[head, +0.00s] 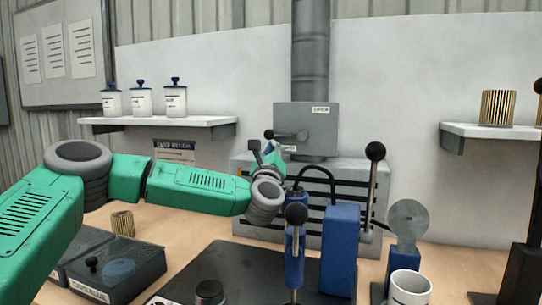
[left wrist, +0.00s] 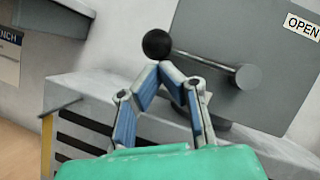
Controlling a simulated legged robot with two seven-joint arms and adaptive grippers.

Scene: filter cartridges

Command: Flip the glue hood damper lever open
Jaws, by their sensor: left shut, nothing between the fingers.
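The damper lever (head: 290,135) is on the front of a grey damper box (head: 325,120) under the vertical duct. Its rod lies nearly level, with the black knob pointing left. In the left wrist view the black knob (left wrist: 157,44) and the round pivot (left wrist: 246,76) both show. An OPEN label (left wrist: 302,26) sits up and right of the pivot. My left gripper (head: 271,147) is just below the knob; its fingertips (left wrist: 164,66) are together and empty. I cannot tell whether they touch the knob. My right gripper is not in view.
The slatted grey hood (head: 345,185) stands below the box. In front are a blue post (head: 341,245), a black-knobbed lever (head: 375,152) and another knobbed blue lever (head: 296,216). Shelves are left (head: 150,122) and right (head: 485,130). A white mug (head: 409,288) stands front right.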

